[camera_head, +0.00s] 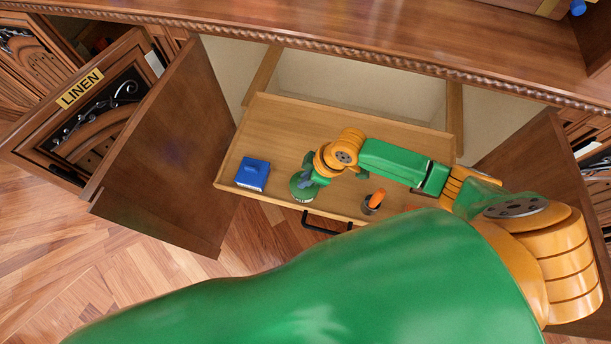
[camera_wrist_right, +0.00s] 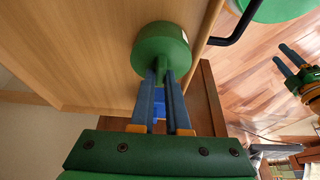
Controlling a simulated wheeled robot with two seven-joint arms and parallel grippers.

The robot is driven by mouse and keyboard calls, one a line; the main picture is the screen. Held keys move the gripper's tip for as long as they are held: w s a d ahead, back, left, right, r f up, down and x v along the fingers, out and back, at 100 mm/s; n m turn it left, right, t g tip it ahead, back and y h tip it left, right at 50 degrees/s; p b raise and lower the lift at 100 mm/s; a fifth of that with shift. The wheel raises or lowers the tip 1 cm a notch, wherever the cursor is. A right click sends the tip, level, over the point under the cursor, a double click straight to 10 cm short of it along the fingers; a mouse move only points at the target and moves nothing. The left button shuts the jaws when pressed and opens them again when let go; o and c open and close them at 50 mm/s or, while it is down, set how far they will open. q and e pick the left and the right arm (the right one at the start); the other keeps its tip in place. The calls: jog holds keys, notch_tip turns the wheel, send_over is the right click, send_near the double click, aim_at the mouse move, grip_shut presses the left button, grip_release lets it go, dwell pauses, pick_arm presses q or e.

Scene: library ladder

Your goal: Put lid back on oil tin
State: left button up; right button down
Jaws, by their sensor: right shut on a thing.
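A short round green piece (camera_head: 301,190) is at my right gripper over the pulled-out wooden drawer (camera_head: 330,130). My right gripper (camera_head: 309,178) is shut on it. In the right wrist view the green piece (camera_wrist_right: 161,50) is a squat drum with its edge between the close-set blue fingertips (camera_wrist_right: 162,76). I cannot tell whether it is the lid alone or the tin with the lid, nor whether it touches the drawer floor. My left gripper (camera_wrist_right: 283,64) shows only at the right of the wrist view, its blue fingers apart, above the floor.
A blue box (camera_head: 252,174) lies at the drawer's left. A small dark cup with an orange-topped item (camera_head: 375,199) stands right of my right gripper. A black handle (camera_head: 322,226) is on the drawer front. Open cabinet doors (camera_head: 175,150) flank the drawer. A counter edge overhangs behind.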

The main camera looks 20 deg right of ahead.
dwell(0.4)
jog(key=shift+c, duration=1.7)
grip_release()
jog(key=shift+r, duration=0.1)
notch_tip(320, 180, up, 7)
jog(key=p, duration=0.8)
grip_shut()
